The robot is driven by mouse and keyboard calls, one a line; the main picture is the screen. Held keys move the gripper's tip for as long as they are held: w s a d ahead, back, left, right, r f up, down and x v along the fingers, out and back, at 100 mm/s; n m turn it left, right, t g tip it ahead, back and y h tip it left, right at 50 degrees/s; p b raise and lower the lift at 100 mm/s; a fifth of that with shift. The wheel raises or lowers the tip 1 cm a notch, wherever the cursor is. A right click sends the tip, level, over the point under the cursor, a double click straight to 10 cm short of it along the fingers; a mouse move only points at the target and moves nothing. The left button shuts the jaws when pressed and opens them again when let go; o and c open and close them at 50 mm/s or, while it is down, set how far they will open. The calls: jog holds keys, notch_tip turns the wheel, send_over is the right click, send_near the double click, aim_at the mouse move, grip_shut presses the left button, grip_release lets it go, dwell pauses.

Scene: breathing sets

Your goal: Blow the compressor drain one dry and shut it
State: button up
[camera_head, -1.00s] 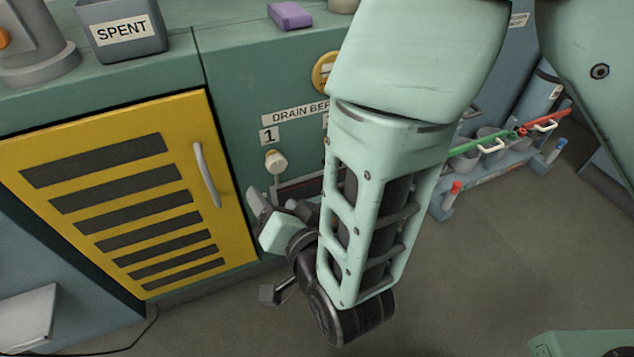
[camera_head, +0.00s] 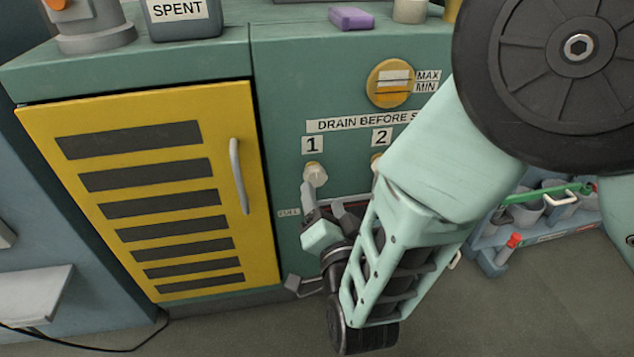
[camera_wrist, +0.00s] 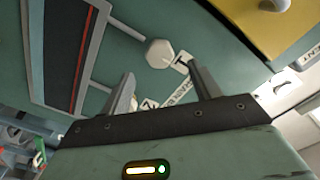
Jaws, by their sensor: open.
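Drain one is a pale faceted knob (camera_head: 315,174) on the green compressor cabinet, under the label "1" (camera_head: 312,144). In the wrist view the knob (camera_wrist: 160,52) shows just beyond the fingertips, between them in direction and apart from both. My gripper (camera_head: 325,208) is open and empty, pointing up at the knob from just below. In the wrist view the two fingers of my gripper (camera_wrist: 160,82) stand apart. The label "2" (camera_head: 381,138) marks a second drain, mostly hidden behind my arm.
A yellow louvred door (camera_head: 150,190) with a grey handle (camera_head: 239,176) is left of the drains. A round MAX/MIN gauge (camera_head: 390,83) is above. A purple block (camera_head: 351,19) and a SPENT bin (camera_head: 184,20) stand on top. A red-edged recessed panel (camera_wrist: 75,50) lies beside the knob.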

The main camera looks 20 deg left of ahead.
aim_at(317, 179)
jog(key=b+x, duration=0.1)
jog(key=x, duration=0.6)
jog(key=shift+w+a+b, duration=0.1)
jog(key=shift+w+b, duration=0.1)
jog(key=shift+b, duration=0.15)
jog(key=c, duration=1)
